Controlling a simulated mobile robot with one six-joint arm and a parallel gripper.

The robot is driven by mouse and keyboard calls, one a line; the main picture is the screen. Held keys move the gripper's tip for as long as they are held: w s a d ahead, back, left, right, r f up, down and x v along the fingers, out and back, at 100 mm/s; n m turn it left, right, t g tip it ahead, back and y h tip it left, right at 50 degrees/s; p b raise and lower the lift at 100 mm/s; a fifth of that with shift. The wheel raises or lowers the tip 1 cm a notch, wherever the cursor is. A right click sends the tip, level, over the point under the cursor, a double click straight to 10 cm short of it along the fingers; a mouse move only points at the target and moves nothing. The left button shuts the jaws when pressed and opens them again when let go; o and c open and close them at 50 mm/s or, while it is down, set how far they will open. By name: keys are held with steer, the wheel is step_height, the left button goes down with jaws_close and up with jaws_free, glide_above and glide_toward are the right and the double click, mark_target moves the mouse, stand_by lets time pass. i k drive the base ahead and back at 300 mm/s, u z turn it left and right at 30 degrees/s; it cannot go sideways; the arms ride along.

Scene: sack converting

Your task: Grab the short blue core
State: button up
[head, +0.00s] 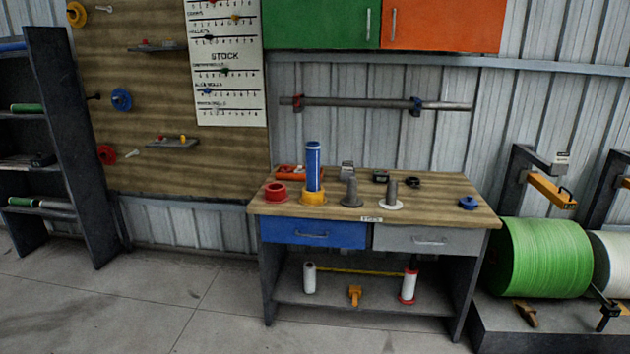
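A blue cylinder (313,165) that looks like a core stands upright on the workbench, left of its middle. Its lower end sits in or on a yellow flanged ring (314,198); I cannot tell which. Another long blue piece (12,46) lies at the top of the left rack, cut off by the picture edge. A low blue knob-like piece (468,202) sits at the bench's right end. My gripper is not in view.
The wooden bench top (440,212) also holds a red ring (275,191), two grey upright posts (350,190) (391,192) and small tools. A dark rack (72,150) stands left, a large green roll (545,257) right. The concrete floor (150,305) in front is clear.

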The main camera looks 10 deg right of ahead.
mark_target(312, 148)
steer(key=k, duration=0.4)
steer(key=u, duration=0.55)
steer(key=i, duration=0.8)
steer(key=u, duration=0.75)
steer(key=i, duration=1.65)
steer(key=z, duration=0.9)
steer(key=i, duration=0.55)
steer(key=z, duration=0.25)
